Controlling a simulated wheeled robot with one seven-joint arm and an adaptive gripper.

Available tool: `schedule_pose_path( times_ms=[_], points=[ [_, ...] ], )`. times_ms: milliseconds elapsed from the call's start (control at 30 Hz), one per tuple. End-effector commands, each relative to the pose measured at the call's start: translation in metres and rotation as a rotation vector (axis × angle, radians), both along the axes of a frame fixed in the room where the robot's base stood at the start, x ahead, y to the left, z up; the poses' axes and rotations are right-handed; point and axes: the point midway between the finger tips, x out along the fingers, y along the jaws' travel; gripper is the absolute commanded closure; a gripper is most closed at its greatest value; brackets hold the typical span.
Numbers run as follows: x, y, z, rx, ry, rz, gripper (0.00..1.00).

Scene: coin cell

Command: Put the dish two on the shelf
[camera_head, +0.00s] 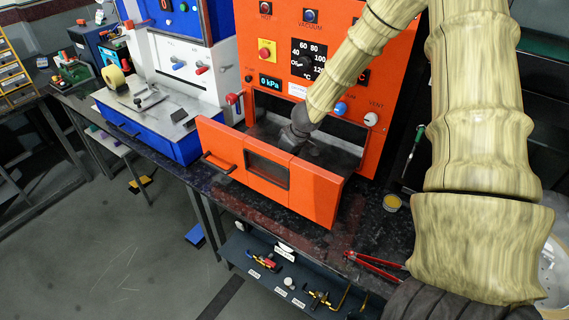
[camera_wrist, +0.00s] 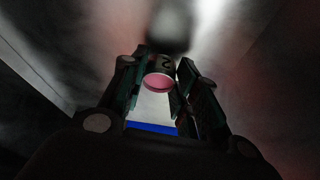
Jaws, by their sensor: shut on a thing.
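In the wrist view, my gripper (camera_wrist: 159,72) has its two dark green fingers on either side of a small round dish with a pink face (camera_wrist: 158,82). A dark "2" marking shows just above the pink, so this is dish two. The gripper is shut on it. In the head view, my gripper (camera_head: 300,132) reaches down into the front opening of the orange vacuum oven (camera_head: 270,30), behind its orange front panel (camera_head: 268,170). The dish and fingertips cannot be made out there. Grey metallic walls surround the gripper in the wrist view. I cannot tell whether the dish touches a surface.
The oven's side walls and front panel hem in my gripper. A yellow-topped tin (camera_head: 392,202) and red-handled pliers (camera_head: 375,262) lie on the dark bench (camera_head: 350,225). Labelled tools lie on a lower shelf (camera_head: 262,285). A blue-and-white machine (camera_head: 185,70) stands left.

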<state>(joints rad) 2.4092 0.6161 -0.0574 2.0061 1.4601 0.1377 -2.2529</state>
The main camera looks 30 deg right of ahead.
Motion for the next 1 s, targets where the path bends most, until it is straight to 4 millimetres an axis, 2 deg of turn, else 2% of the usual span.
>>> schedule_pose_path(
  times_ms=[33,467,500,600,1000],
  points=[
    [0.0002,-0.0002,-0.0061,0.001,-0.001,-0.001,0.93],
    [0.0003,-0.0001,-0.0084,0.000,-0.001,0.001,0.93],
    [0.0004,-0.0001,-0.0077,0.000,-0.001,0.000,0.64],
    [0.0004,-0.0002,-0.0076,0.000,-0.001,0.000,0.48],
    [0.0006,-0.0001,-0.0043,0.000,-0.002,0.001,0.48]
  ],
)
